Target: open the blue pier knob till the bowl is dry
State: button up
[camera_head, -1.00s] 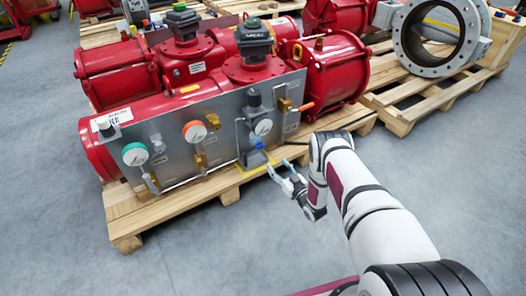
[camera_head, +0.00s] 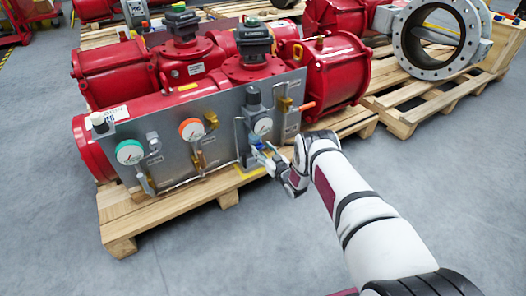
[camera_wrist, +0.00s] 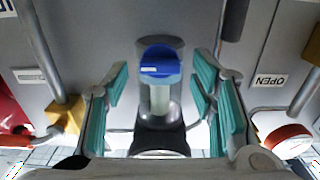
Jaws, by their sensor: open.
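The blue knob (camera_wrist: 160,62) sits at the end of a clear bowl (camera_wrist: 174,112) on the panel's regulator. A pale column shows inside the bowl; I cannot tell whether it is liquid. In the head view the blue knob (camera_head: 257,142) is a small patch below the gauge, partly hidden by my gripper. My gripper (camera_wrist: 160,78) is open, its teal finger pads left and right of the knob and bowl, with a gap on both sides. In the head view my gripper (camera_head: 265,155) is close to the panel at the knob's height.
The grey panel (camera_head: 220,112) carries gauges, brass valves and an orange-handled lever (camera_head: 306,107). A wooden pallet (camera_head: 165,212) lies below. The floor in front is clear.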

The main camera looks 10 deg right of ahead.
jog(key=c, duration=1.2)
jog(key=shift+o, duration=0.3)
jog(key=n, duration=0.3)
jog(key=shift+a+n, duration=0.15)
jog(key=shift+n, duration=0.25)
jog(key=n, duration=0.4)
jog(key=shift+s+f+n, duration=0.1)
jog(key=shift+f+n, duration=0.05)
jog(key=shift+n, duration=0.15)
jog(key=n, duration=0.3)
jog(key=shift+a+n, duration=0.1)
jog(key=shift+n, duration=0.2)
jog(key=shift+f+n, duration=0.15)
jog(key=shift+n, duration=2.15)
